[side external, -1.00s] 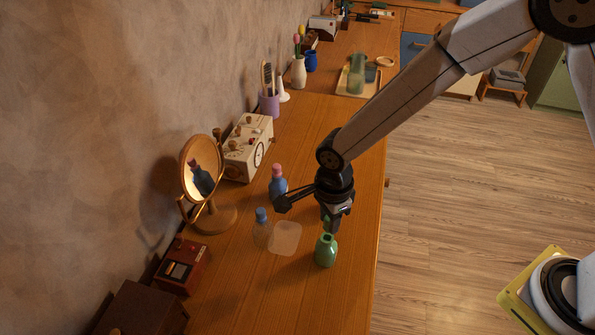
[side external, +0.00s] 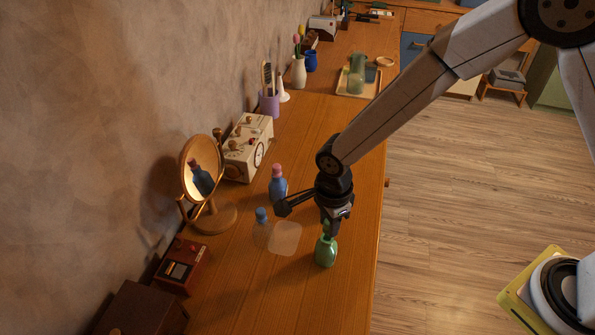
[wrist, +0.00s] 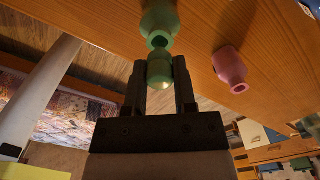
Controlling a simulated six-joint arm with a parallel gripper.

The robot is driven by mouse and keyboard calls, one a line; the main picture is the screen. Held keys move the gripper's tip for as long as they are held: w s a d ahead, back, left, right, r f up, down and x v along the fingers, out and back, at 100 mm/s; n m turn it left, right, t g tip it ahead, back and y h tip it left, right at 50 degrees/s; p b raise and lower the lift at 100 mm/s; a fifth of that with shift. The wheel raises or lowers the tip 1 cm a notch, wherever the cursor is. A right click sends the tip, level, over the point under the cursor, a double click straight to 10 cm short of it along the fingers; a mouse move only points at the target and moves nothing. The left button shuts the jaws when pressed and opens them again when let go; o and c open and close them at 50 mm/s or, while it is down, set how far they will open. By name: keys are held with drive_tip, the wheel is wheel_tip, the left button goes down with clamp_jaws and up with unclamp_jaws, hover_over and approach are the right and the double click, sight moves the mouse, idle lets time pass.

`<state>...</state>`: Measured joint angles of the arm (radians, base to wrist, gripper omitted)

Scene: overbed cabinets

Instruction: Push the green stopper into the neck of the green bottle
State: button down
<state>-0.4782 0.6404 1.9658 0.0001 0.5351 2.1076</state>
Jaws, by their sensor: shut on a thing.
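The green bottle (side external: 325,252) stands upright on the wooden counter near its right edge; it also shows at the top of the wrist view (wrist: 159,18), its dark mouth partly visible. My gripper (side external: 328,228) points down just above the bottle's neck. In the wrist view my gripper (wrist: 159,86) is shut on the green stopper (wrist: 159,69), which sits between the two fingertips. The stopper is right at the bottle's mouth and roughly in line with it. I cannot tell whether it touches the rim. In the side view the fingers mostly hide the stopper.
A blue bottle with a pink top (side external: 278,184) and a clear bottle with a blue top (side external: 262,226) stand left of my gripper. A pale square mat (side external: 285,238) lies beside the green bottle. A pink vessel (wrist: 229,67) shows in the wrist view. A round mirror (side external: 200,168) stands farther left.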

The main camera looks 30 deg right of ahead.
drive_tip(key=shift+f, duration=1.3)
idle(0.7)
drive_tip(key=shift+c, duration=1.7)
unclamp_jaws()
drive_tip(key=shift+r, duration=3.9)
